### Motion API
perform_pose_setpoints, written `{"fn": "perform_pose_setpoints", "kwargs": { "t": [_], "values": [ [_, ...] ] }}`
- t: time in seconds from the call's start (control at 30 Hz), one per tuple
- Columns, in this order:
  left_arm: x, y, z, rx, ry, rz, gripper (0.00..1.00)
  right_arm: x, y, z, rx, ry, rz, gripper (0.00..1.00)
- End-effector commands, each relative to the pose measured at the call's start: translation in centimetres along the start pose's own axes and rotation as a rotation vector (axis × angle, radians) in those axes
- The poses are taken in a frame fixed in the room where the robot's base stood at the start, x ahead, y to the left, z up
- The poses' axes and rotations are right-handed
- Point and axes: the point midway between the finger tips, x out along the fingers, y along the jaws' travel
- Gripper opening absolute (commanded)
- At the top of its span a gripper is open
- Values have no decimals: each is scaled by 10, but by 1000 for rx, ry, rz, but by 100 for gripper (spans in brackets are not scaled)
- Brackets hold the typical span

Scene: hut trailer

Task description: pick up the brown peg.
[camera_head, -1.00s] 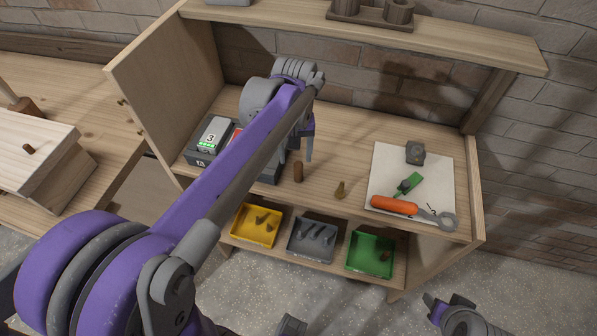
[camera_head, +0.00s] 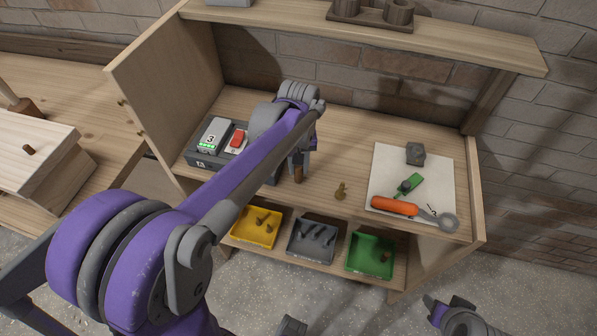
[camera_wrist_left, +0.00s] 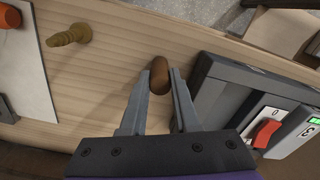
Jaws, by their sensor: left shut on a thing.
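The brown peg (camera_head: 298,173) stands upright on the shelf, to the right of the dark grey device. In the left wrist view the brown peg (camera_wrist_left: 159,76) sits between the two fingertips of my left gripper (camera_wrist_left: 158,84). In the head view my left gripper (camera_head: 300,165) is down at the peg, partly hidden by its own arm, with its fingers closed on it. My right gripper (camera_head: 440,304) shows at the lower right, well away from the peg; I cannot tell its opening.
A dark grey device (camera_head: 205,153) with a red switch (camera_head: 237,140) is left of the peg. A brass-coloured screw (camera_head: 341,191) stands to the right. A white sheet (camera_head: 440,172) bears an orange-handled tool (camera_head: 394,206). Yellow (camera_head: 238,237), grey (camera_head: 293,251) and green (camera_head: 352,262) bins are below.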

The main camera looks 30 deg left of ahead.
Motion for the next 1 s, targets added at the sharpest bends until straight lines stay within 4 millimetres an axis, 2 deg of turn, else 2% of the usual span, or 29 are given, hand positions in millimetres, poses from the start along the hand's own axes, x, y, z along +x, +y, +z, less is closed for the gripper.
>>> {"fn": "perform_pose_setpoints", "kwargs": {
  "t": [0.47, 0.57, 0.8, 1.0],
  "values": [
    [-5, 0, 0, 0, 0, 0, 0, 0, 0, 0, 0, 0, 0, 50],
    [-19, 0, 0, 0, 0, 0, 0, -2, 0, -1, 0, 1, 0, 50],
    [-69, 0, 0, -1, 0, 0, 0, -5, 0, -4, 0, 3, 0, 50],
    [-95, 0, 0, 0, 0, 0, 0, -6, 0, -6, 0, 4, 0, 50]
  ]
}}
